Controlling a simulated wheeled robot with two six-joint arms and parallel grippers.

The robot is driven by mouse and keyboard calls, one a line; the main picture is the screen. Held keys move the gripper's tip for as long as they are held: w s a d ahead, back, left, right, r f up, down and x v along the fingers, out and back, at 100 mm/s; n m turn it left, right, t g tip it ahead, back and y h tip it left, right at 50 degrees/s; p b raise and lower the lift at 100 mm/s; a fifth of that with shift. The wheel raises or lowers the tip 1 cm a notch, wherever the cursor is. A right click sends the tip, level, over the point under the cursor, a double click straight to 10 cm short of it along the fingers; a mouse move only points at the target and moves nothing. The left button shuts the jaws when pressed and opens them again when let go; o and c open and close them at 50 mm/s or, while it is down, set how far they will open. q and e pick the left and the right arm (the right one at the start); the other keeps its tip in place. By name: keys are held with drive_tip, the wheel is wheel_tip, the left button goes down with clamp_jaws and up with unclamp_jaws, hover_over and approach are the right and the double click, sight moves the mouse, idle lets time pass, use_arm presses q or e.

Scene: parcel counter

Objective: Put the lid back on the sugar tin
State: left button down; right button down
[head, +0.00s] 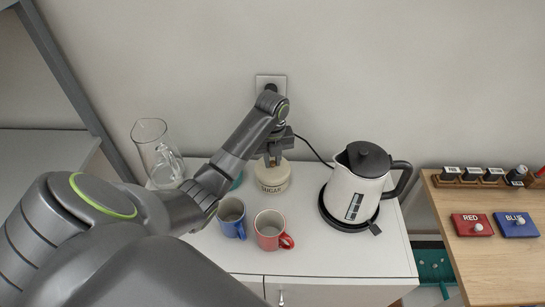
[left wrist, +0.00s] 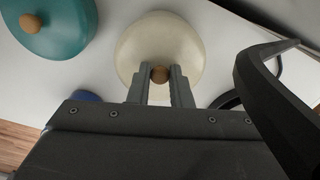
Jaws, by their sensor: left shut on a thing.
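The sugar tin (head: 272,185) is cream with a SUGAR label and stands on the white counter behind the mugs. My left gripper (head: 273,161) is directly above it, pointing down. In the left wrist view its two fingers (left wrist: 160,78) are shut on the round wooden knob (left wrist: 160,74) of the cream lid (left wrist: 160,42). The lid is over the tin's top; whether it rests on the rim or hovers just above cannot be told. My right gripper is in neither view.
A teal lid with a wooden knob (left wrist: 60,22) is left of the tin, mostly hidden in the head view. A blue mug (head: 231,213) and red mug (head: 270,229) stand in front. A white kettle (head: 352,190) is right, a glass jug (head: 157,152) left.

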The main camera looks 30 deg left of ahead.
use_arm(q)
drive_tip(key=shift+f, duration=0.25)
idle(0.4)
drive_tip(key=shift+p, duration=0.45)
drive_tip(key=shift+f, duration=0.9)
idle(0.4)
drive_tip(key=shift+s+f, duration=0.15)
idle(0.7)
drive_tip(key=c, duration=1.2)
unclamp_jaws()
drive_tip(key=shift+d, duration=0.1)
drive_tip(key=shift+c, duration=0.2)
